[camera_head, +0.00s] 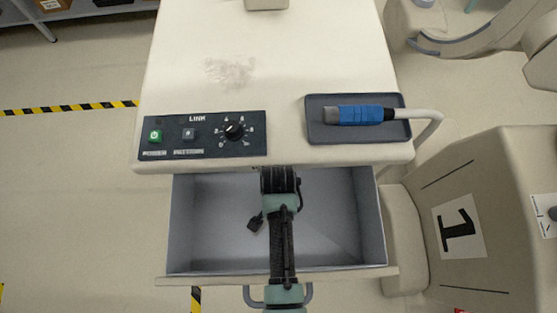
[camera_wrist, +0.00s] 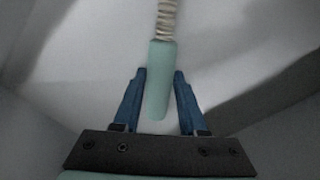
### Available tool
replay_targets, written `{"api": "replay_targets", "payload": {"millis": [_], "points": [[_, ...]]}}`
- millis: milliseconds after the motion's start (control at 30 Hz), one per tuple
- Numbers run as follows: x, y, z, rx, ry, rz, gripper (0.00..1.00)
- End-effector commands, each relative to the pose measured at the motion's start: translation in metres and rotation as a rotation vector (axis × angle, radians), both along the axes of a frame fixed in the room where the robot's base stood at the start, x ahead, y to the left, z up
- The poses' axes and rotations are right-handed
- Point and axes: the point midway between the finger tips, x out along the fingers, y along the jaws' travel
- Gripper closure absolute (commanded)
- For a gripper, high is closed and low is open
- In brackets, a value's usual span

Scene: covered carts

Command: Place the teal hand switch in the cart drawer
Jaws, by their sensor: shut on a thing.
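The teal hand switch (camera_wrist: 160,75) shows in the wrist view as a smooth rod with a coiled beige cord (camera_wrist: 167,18) running from its far end. My gripper (camera_wrist: 158,76) has its two blue fingers on either side of the rod and is shut on it. Pale grey walls or floor surround it. In the head view the cart drawer (camera_head: 335,245) is pulled open, and my arm reaches over its front into it. My gripper and the switch are hidden there by the arm and the cart top.
The cart top (camera_head: 310,50) overhangs the drawer's back. It carries a control panel (camera_head: 190,137) with a knob and a grey tray (camera_head: 400,135) holding a blue-handled probe (camera_head: 360,114). The drawer front (camera_head: 350,276) has a handle. Another beige cart (camera_head: 500,180) stands close on the right.

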Motion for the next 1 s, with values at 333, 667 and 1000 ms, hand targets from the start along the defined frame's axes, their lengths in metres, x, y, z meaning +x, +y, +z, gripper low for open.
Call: {"api": "replay_targets", "payload": {"millis": [333,667,1000], "points": [[0.000,0.000,-0.001,0.000,0.000,0.000,0.28],[0.001,0.000,0.017,0.000,-0.003,-0.001,0.28],[0.001,0.000,0.089,0.001,-0.004,-0.001,0.28]]}}
